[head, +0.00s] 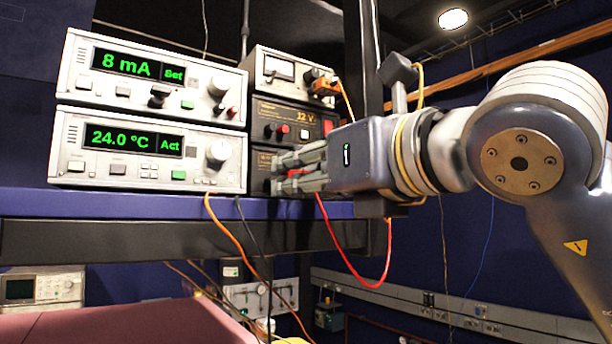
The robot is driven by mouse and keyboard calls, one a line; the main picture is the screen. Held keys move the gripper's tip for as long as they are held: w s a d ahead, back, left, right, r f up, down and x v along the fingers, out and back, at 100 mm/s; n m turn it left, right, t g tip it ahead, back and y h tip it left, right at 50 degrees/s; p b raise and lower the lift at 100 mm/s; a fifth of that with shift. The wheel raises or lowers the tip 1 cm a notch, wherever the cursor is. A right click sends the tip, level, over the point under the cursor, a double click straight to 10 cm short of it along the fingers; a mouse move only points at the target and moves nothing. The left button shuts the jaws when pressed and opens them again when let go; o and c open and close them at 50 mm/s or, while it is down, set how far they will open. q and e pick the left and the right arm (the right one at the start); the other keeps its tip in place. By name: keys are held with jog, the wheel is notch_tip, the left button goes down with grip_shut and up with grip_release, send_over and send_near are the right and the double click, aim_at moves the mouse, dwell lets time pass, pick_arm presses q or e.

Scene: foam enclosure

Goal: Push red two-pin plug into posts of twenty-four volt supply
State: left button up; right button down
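My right gripper (298,168) reaches in from the right at the lowest box of the right-hand stack. Its fingers are closed around a small red piece, the red two-pin plug (293,173), mostly hidden by the fingers. A red cable (352,268) hangs from below the fingers in a loop. The lowest box, apparently the twenty-four volt supply (259,163), sits under the box marked 12 V. Its label and posts are hidden behind my gripper, so I cannot tell whether the pins are in the posts. My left gripper is not in view.
The 12 V supply (290,112) and a meter box (278,70) with an orange plug (325,87) are stacked above. Two display units, the upper (150,80) and lower (150,150), stand left. A dark post (362,60) rises behind my gripper. Cables hang over the blue shelf edge (130,203).

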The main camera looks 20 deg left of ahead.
jog(key=shift+w+a, duration=0.15)
jog(key=shift+a, duration=0.05)
jog(key=shift+w+a, duration=0.2)
jog(key=shift+a, duration=0.05)
jog(key=shift+w+a, duration=0.4)
jog(key=shift+a, duration=0.05)
jog(key=c, duration=1.2)
grip_release()
jog(key=shift+w+a, duration=0.1)
jog(key=shift+a, duration=0.05)
jog(key=shift+o, duration=0.2)
jog(key=v, duration=1.2)
